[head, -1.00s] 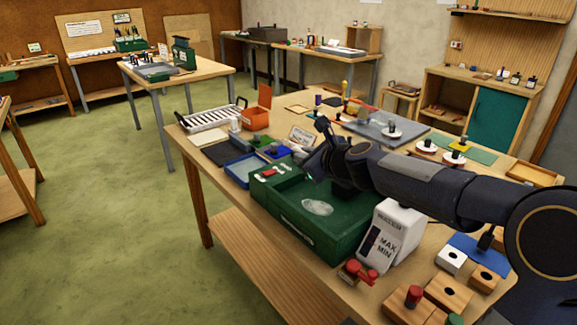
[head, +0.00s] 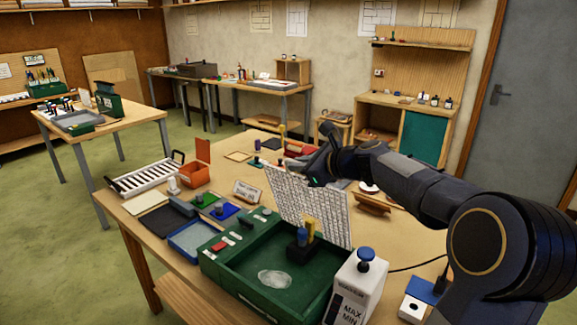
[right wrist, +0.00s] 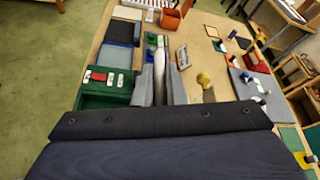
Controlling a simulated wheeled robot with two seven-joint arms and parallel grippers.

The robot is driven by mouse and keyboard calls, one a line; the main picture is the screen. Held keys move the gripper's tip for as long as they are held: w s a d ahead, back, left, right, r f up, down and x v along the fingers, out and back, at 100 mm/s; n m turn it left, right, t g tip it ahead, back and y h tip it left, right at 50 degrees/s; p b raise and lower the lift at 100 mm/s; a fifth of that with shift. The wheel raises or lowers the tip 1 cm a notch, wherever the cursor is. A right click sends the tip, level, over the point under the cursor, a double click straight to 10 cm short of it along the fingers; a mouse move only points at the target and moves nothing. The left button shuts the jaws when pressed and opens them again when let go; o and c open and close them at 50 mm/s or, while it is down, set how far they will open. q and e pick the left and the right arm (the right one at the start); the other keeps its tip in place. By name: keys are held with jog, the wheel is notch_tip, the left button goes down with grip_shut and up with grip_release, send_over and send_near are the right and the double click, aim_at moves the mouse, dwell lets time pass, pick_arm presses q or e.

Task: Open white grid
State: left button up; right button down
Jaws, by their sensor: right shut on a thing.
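The white grid (head: 308,208) stands raised and tilted at the back of the green box (head: 232,272) in the head view. The box's inside is exposed, with a clear patch (head: 275,279) on its floor. My right gripper (head: 316,180) is at the grid's top edge and shut on it. In the right wrist view the fingers (right wrist: 160,88) are close together around a thin pale edge, and the green box (right wrist: 97,101) shows to their left. My left gripper is out of view.
A white MAX/MIN device (head: 357,290) stands at the box's front right. A blue tray (head: 191,240) lies to its left.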

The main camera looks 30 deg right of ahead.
jog(key=shift+w+d+f, duration=0.1)
jog(key=shift+d, duration=0.2)
jog(key=c, duration=1.5)
grip_release()
jog(key=shift+w+d, duration=0.1)
jog(key=b+v, duration=0.1)
jog(key=v, duration=0.7)
